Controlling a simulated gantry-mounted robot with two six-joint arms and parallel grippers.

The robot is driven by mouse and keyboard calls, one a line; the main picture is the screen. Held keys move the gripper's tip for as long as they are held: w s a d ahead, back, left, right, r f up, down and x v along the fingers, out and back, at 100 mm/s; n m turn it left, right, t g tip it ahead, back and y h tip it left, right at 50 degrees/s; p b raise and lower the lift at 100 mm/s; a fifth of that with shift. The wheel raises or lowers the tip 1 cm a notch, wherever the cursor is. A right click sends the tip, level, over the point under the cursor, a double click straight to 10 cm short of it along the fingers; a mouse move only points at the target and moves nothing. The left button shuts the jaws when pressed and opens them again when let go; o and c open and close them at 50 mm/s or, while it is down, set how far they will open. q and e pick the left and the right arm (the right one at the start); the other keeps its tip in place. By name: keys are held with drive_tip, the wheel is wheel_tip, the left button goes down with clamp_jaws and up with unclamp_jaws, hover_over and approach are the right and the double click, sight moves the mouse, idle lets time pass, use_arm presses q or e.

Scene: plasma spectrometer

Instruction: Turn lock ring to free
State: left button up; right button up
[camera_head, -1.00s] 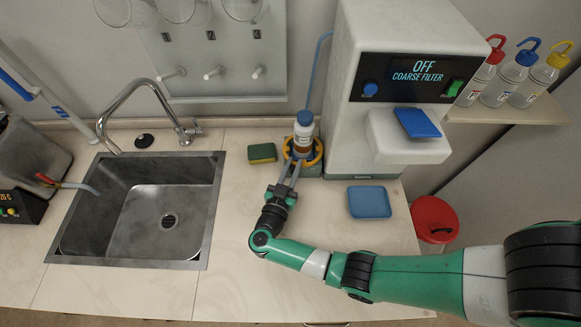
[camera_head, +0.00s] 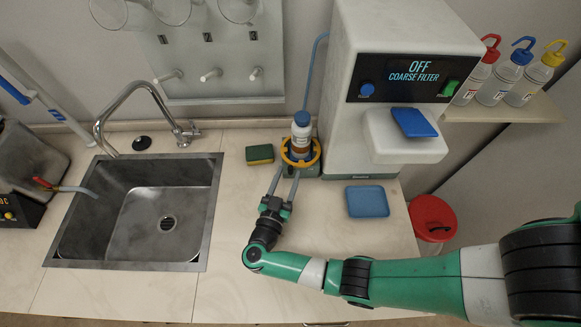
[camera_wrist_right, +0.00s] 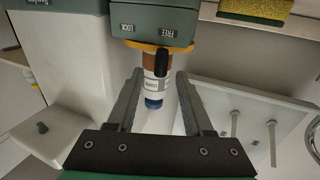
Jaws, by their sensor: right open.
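The yellow lock ring (camera_head: 300,153) sits on a green base (camera_head: 308,170) around an upright brown bottle (camera_head: 301,145) with a white label and blue cap. In the right wrist view, which is upside down, the ring (camera_wrist_right: 135,44) shows edge-on with a black tab (camera_wrist_right: 160,62) closer to the FREE mark (camera_wrist_right: 167,33) than to the LOCK mark (camera_wrist_right: 127,28). My right gripper (camera_head: 284,180) is open at the front of the base. In the wrist view its fingers (camera_wrist_right: 160,75) stand apart with clear gaps either side of the tab. My left gripper is out of view.
A white machine (camera_head: 405,45) showing "OFF COARSE FILTER" stands right of the base. A sponge (camera_head: 259,154) lies left, and a sink (camera_head: 140,210) is farther left. A blue tray (camera_head: 367,201) lies on the counter to the right. The counter in front is clear.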

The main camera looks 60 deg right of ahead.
drive_tip(key=s+a, duration=0.1)
drive_tip(key=a, duration=0.7)
drive_tip(key=shift+s, duration=0.3)
